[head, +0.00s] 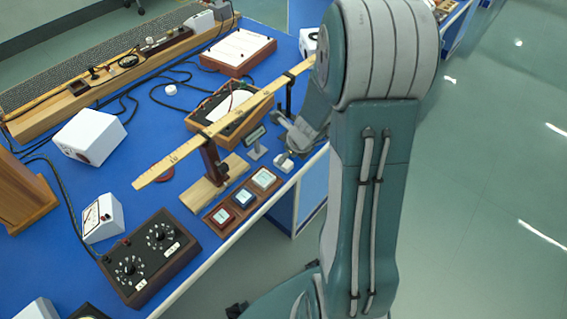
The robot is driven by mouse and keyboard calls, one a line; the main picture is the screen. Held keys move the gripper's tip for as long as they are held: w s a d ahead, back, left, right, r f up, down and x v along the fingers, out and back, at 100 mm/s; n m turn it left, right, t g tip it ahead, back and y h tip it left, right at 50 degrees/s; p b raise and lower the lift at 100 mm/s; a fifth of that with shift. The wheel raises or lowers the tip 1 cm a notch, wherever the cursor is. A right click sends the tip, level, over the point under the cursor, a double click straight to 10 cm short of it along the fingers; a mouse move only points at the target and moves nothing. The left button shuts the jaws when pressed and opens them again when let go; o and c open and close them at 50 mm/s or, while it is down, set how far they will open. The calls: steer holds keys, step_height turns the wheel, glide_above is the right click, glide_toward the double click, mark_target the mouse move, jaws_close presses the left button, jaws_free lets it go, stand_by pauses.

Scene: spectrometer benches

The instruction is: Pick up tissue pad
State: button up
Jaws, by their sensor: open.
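A small white block (285,163), which looks like the tissue pad, lies on the blue bench top near its right edge. My gripper (286,139) is open just behind and above it, low over the bench. The fingers look empty. I cannot tell whether a finger touches the block. My arm stands in front on the right and hides part of the bench's right end.
A long yellow ruler (225,122) on a wooden stand (212,170) crosses close to my gripper. An open wooden box (203,117) stands behind. Clear floor lies right.

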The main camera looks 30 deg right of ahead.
steer(key=x, duration=0.4)
steer(key=shift+s+f, duration=0.1)
steer(key=shift+f, duration=0.05)
steer(key=c, duration=0.6)
steer(key=shift+r, duration=0.75)
steer(key=s+r, duration=0.4)
steer(key=s+a+r, duration=0.1)
steer(key=s+r, duration=0.2)
steer(key=s, duration=0.2)
steer(key=s+a+r, duration=0.1)
steer(key=s+r, duration=0.3)
steer(key=s, duration=0.1)
steer(key=shift+r, duration=0.3)
